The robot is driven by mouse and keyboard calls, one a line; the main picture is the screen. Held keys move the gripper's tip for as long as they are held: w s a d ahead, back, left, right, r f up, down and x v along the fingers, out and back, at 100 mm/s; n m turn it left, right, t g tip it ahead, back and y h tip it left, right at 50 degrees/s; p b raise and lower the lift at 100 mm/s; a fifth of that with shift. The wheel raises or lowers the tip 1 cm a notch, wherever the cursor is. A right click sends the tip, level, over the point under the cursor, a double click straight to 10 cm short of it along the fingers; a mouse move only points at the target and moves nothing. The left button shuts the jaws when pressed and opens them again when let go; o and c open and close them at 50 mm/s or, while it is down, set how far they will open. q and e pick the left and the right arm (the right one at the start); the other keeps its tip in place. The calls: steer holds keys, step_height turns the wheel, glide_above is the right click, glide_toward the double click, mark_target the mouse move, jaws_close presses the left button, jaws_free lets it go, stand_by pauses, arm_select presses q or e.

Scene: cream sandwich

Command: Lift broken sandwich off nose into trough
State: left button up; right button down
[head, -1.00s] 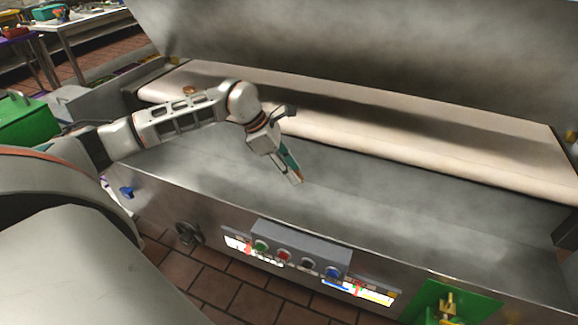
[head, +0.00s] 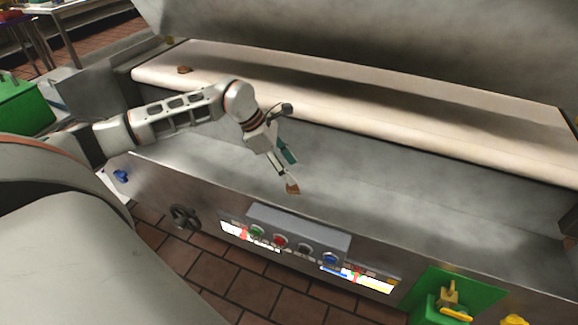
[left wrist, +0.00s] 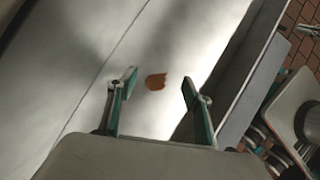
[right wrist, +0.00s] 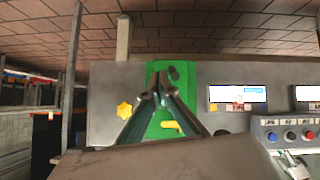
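A brown broken sandwich piece (head: 292,188) lies on the metal trough (head: 400,213), just below my left gripper (head: 286,172). In the left wrist view the piece (left wrist: 156,82) shows between the spread fingers of my left gripper (left wrist: 159,80), apart from both. That gripper is open. Another brown piece (head: 184,69) sits on the cream conveyor belt (head: 330,95), near its left end. The belt's rounded nose (head: 400,140) runs along the back of the trough. My right gripper (right wrist: 164,77) shows only in its wrist view, fingertips together with nothing between them.
A control box with coloured buttons (head: 300,232) is on the trough's front panel. A green plate with a yellow switch (head: 447,297) is to its right. A metal hood (head: 400,40) overhangs the belt. A green bin (head: 22,105) stands at the left.

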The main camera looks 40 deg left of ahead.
arm_select(q)
steer(key=v, duration=1.2)
stand_by(0.5)
